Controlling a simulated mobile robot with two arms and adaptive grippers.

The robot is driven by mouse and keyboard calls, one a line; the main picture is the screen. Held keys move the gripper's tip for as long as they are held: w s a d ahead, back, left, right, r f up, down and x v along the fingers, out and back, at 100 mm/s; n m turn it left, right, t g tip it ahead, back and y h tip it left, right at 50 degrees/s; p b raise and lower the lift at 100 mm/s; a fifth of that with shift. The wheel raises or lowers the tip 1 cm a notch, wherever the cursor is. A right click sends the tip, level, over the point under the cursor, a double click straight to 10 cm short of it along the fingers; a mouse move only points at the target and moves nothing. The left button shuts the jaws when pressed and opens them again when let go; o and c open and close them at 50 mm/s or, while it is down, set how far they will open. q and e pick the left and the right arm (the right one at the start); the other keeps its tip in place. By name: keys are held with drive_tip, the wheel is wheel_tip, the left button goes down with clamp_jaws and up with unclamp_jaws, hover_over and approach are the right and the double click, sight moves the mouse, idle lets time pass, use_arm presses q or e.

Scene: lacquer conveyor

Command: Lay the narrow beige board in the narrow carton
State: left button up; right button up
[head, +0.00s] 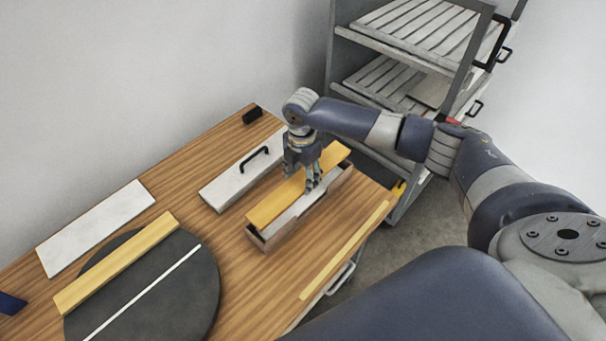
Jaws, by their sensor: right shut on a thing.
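A narrow yellow-beige board (270,207) lies lengthwise over the narrow carton (258,241), along its left side. My right gripper (305,181) is shut on this board near its middle, with its fingers pointing down. The carton is an open brown box with a grey inside that shows to the right of the board. The board hides the carton's left wall, and I cannot tell whether the board touches the carton. My left gripper is not in view.
A similar board (118,262) lies across a dark round disc (190,300) with a white line. A pale panel with a black handle (232,182) lies left of the carton; a white panel (95,228) lies farther left. A slatted rack (345,45) stands behind. A thin yellow strip (345,250) runs along the table's right edge.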

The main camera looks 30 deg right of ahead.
sight(303, 198)
drive_tip(key=shift+d+r+p, duration=0.1)
drive_tip(key=shift+d+p, duration=0.05)
drive_tip(key=shift+p, duration=0.2)
drive_tip(key=shift+f+b, duration=0.65)
drive_tip(key=shift+f, duration=0.7)
drive_tip(key=shift+w+f, duration=0.1)
drive_tip(key=shift+f, duration=0.55)
drive_tip(key=shift+p, duration=0.3)
drive_tip(key=shift+f+b, duration=0.3)
drive_tip(key=shift+f, duration=0.15)
drive_tip(key=shift+f+b, duration=0.9)
drive_tip(key=shift+f, duration=0.6)
